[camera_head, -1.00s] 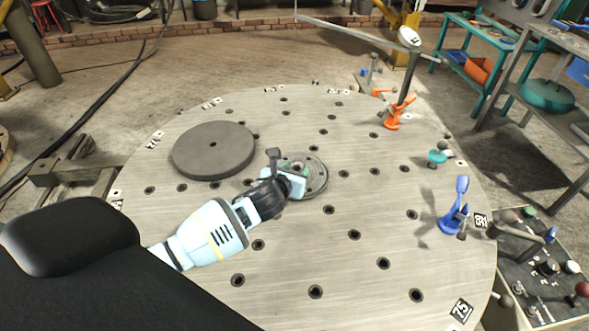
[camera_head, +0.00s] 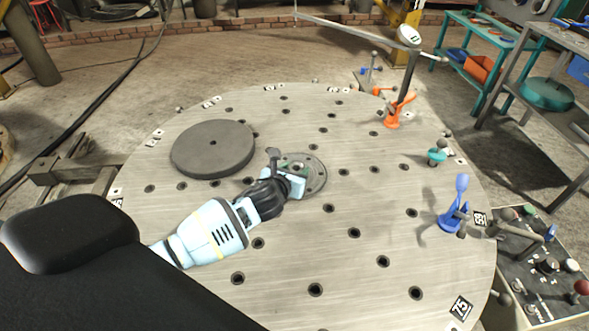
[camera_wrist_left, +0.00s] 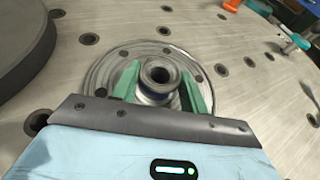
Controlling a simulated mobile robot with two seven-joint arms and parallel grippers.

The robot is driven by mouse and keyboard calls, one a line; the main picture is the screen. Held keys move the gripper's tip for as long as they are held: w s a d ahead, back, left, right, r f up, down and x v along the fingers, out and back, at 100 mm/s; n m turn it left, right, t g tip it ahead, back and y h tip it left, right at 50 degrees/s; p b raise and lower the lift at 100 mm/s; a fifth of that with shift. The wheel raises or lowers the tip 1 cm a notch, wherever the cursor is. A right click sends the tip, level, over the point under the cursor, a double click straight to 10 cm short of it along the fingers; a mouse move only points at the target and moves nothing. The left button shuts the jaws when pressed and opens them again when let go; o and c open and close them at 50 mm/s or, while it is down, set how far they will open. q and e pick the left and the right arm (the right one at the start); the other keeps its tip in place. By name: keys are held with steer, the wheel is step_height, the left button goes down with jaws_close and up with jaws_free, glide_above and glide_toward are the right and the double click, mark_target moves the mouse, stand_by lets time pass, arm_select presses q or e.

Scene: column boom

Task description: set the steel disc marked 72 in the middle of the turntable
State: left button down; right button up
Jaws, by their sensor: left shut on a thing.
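The round steel turntable (camera_head: 335,265) fills the middle of the head view. A thick dark grey disc (camera_head: 212,148) with a small centre hole lies flat on its left part; its edge shows in the left wrist view (camera_wrist_left: 22,38). I can read no 72 on it. My left gripper (camera_head: 298,172) is over the turntable's middle. In the left wrist view its green fingers (camera_wrist_left: 160,92) are shut on a steel collar (camera_wrist_left: 158,78) with a dark bore and a blue band. The collar stands over a round centre plate (camera_wrist_left: 100,72) with bolt holes; I cannot tell whether they touch. My right gripper is not in view.
An orange clamp (camera_head: 394,113), a teal clamp (camera_head: 437,156) and a blue clamp (camera_head: 455,212) stand along the turntable's right side. A control box (camera_head: 545,275) is at lower right. A teal shelf (camera_head: 478,50) stands behind. The turntable's front is clear.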

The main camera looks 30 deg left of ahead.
arm_select(q)
steer(key=shift+w+r, duration=0.1)
steer(key=c, duration=0.7)
jaws_free()
steer(key=shift+s+f, duration=0.2)
steer(key=shift+f, duration=0.2)
steer(key=v, duration=0.3)
steer(key=p+v, duration=0.1)
steer(key=v, duration=0.2)
steer(key=shift+s+d+r, duration=0.1)
steer(key=shift+s+r, duration=0.1)
steer(key=shift+r, duration=0.15)
steer(key=shift+s+d+r, duration=0.1)
steer(key=shift+s+r, duration=0.1)
steer(key=shift+s, duration=0.35)
steer(key=shift+f, duration=0.1)
